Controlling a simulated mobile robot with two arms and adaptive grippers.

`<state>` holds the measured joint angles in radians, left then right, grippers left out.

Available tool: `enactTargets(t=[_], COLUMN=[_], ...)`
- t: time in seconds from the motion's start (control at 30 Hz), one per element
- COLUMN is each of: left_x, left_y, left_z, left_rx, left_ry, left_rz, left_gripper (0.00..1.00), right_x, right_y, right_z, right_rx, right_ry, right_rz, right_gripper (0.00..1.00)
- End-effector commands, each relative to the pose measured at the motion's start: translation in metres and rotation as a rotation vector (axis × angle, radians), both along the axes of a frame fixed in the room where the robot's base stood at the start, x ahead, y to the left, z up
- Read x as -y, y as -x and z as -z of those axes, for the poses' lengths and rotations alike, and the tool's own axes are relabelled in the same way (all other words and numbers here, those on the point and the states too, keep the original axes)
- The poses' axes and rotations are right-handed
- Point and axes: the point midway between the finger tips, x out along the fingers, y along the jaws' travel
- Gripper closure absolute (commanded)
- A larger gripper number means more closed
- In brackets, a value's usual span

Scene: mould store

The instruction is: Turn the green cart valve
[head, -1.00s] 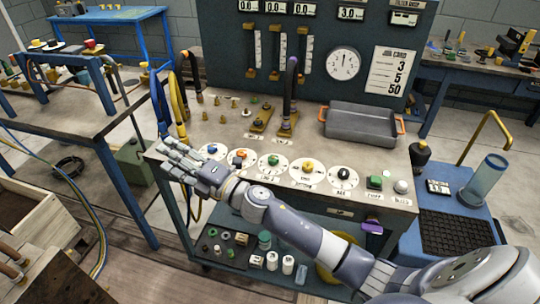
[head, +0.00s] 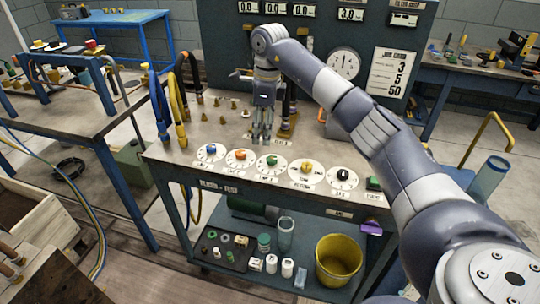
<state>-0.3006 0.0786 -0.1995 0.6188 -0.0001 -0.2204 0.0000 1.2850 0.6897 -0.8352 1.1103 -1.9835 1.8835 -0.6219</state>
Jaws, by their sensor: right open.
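The green valve knob (head: 272,161) sits on a round white dial in the row on the cart's top (head: 205,165), between the orange knob (head: 239,155) and the yellow knob (head: 306,167). My right gripper (head: 262,142) points down just behind the green knob, fingers open and empty. It looks apart from the knob, but its exact height is hard to tell. My right arm comes in from the lower right and hides part of the cart top and panel. My left gripper is out of view.
A blue knob (head: 210,149) and a black knob (head: 343,174) end the dial row. A green button (head: 374,183) sits at its right. Hoses (head: 180,100) rise at the left, and a gauge panel (head: 222,45) stands behind. The lower shelf holds a yellow bucket (head: 338,262).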

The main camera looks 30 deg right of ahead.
Motion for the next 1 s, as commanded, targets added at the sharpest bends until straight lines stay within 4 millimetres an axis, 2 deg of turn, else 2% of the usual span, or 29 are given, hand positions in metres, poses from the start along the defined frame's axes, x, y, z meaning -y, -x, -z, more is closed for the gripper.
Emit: enactTargets(t=[0.03, 0.1, 0.2, 0.37, 0.7, 0.83, 1.0], left_x=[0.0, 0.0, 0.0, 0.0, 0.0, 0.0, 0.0], left_y=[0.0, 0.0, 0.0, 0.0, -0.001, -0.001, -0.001], left_z=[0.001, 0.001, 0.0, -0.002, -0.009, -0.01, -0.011], left_rx=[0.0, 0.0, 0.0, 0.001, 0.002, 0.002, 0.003], left_ry=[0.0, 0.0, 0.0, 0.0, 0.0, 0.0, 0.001], left_rz=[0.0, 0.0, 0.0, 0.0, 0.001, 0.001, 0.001], left_gripper=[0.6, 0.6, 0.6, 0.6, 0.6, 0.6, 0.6], right_x=[0.012, 0.021, 0.026, 0.025, 0.025, 0.024, 0.024], right_y=[0.004, 0.008, 0.011, 0.012, 0.011, 0.01, 0.01], right_z=[-0.007, -0.011, -0.007, 0.016, 0.077, 0.089, 0.095], right_rx=[-0.016, -0.034, -0.046, -0.048, -0.045, -0.042, -0.042], right_ry=[0.03, 0.057, 0.069, 0.068, 0.066, 0.065, 0.066], right_rz=[0.012, 0.022, 0.026, 0.026, 0.027, 0.025, 0.025], right_gripper=[0.53, 0.53, 0.53, 0.53, 0.53, 0.53, 0.53])
